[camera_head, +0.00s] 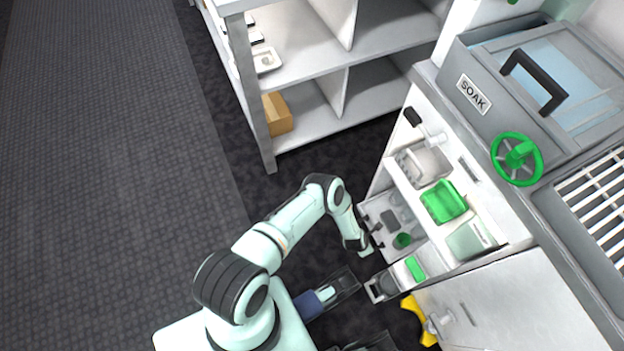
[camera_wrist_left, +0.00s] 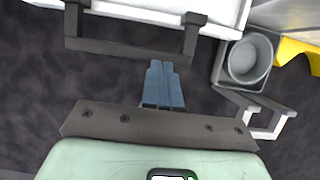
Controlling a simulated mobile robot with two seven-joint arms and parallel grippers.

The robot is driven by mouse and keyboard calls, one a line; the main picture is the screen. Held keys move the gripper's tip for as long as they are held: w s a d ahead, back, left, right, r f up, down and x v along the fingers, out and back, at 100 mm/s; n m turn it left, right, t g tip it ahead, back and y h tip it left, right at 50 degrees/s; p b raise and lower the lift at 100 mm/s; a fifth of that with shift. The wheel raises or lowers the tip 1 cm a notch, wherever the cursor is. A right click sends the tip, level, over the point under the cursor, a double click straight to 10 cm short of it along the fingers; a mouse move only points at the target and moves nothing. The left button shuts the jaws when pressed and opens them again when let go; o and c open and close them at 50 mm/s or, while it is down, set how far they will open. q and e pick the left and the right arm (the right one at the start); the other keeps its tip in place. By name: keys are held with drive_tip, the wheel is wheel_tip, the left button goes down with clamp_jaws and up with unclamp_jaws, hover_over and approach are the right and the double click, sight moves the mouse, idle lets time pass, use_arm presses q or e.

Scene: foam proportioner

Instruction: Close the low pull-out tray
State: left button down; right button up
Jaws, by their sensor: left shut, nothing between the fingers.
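The low pull-out tray (camera_head: 372,208) stands out from the lower front of the white cabinet and holds a dark grey piece and a green cup (camera_head: 402,241). Its dark bar handle shows in the left wrist view (camera_wrist_left: 125,48), in front of the tray's pale front edge (camera_wrist_left: 150,5). My left gripper (camera_head: 366,249) is beside the handle side of the tray. Its blue-grey fingers (camera_wrist_left: 163,68) are shut and empty, just short of the bar in the picture; I cannot tell whether they touch it.
A grey holder with a round cup (camera_wrist_left: 248,58) sits close to the right of the fingers, with a yellow piece (camera_head: 411,306) near it. Above the tray are a green bin (camera_head: 443,202) and other containers. An open shelf unit (camera_head: 318,80) stands behind; dark floor lies between.

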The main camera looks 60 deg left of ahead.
use_arm(q)
drive_tip(key=shift+s+f, duration=0.15)
drive_tip(key=shift+s, duration=0.2)
